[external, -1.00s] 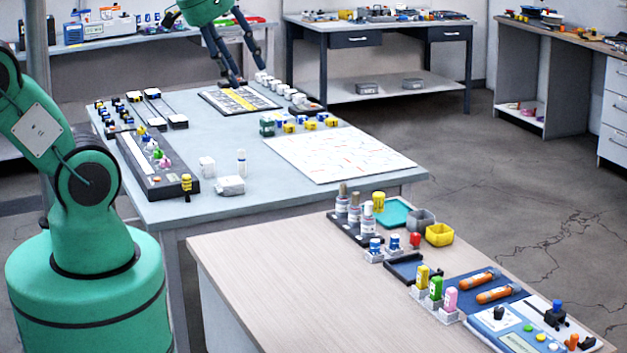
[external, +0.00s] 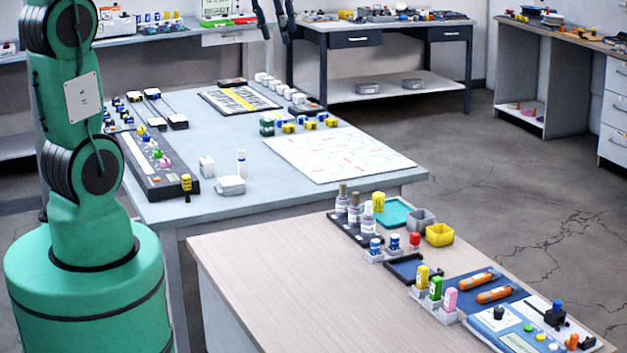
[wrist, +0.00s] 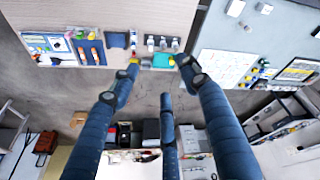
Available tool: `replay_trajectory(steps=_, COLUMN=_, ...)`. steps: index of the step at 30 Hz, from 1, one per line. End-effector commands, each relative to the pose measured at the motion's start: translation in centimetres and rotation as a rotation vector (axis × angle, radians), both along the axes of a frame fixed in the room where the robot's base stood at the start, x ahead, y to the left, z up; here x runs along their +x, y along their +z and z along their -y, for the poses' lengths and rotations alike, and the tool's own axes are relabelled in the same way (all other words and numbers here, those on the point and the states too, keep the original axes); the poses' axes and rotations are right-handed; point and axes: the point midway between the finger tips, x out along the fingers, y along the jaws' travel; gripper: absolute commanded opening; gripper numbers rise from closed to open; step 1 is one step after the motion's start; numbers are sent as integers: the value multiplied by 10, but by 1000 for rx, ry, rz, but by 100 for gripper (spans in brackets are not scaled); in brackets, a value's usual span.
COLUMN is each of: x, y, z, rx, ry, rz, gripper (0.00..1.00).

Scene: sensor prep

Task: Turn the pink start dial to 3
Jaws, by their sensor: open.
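A small pink knob (external: 163,162), which looks like the pink start dial, sits on a long dark-edged panel (external: 172,185) at the left of the grey table. Its pointer and any numbers are too small to read. I cannot pick it out in the wrist view. My gripper (external: 277,34) shows only by its dark fingers at the top edge of the external view, high up and far from the panel. In the wrist view my gripper (wrist: 158,72) has its blue fingers spread wide, with nothing between them.
Green, white and yellow knobs share the panel. White blocks (external: 230,185) stand right of it, and a white marked sheet (external: 340,153) lies farther right. The near wooden table (external: 270,270) holds bottles, bins and a pink-capped bottle (external: 450,298). Bare floor lies to the right.

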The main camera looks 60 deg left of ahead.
Motion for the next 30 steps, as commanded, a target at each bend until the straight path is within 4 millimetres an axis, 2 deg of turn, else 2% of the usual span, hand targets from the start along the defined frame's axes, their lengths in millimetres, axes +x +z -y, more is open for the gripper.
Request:
replay_trajectory(steps=1, x=7, y=-3, z=-17, rx=-10, ry=38, rz=-7, gripper=46)
replay_trajectory(steps=6, x=25, y=-14, z=-68, rx=-38, ry=161, rz=-22, gripper=46)
replay_trajectory(steps=16, x=47, y=-47, z=-176, rx=-91, ry=399, rz=-48, gripper=46)
replay_trajectory(steps=23, x=48, y=-79, z=-255, rx=-126, ry=566, rz=-64, gripper=46)
replay_trajectory(steps=30, x=36, y=-120, z=-337, rx=-165, ry=742, rz=-79, gripper=46)
